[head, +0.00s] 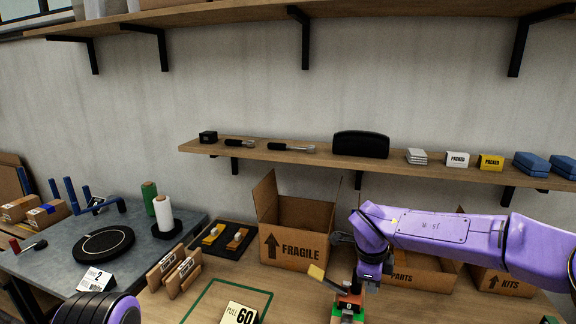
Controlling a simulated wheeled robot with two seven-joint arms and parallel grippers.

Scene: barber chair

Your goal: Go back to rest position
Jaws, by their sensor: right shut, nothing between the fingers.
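My right arm comes in from the right and bends down at the wrist. Its gripper (357,284) is shut and empty, pointing down just above or behind a small red, black and green device (347,307) on the wooden table (205,285). I cannot tell whether they touch. A yellow-ended lever (318,273) slants up to the left of the device. Only a purple rounded part of my left arm shows at the bottom left edge; my left gripper is out of view.
An open FRAGILE box (290,247) stands left of the right gripper. The PARTS box (418,270) and KITS box (500,282) are partly behind my arm. A black tray (222,240), brown packets (172,270) and a PULL 60 card (241,314) lie left. A shelf (330,157) runs behind.

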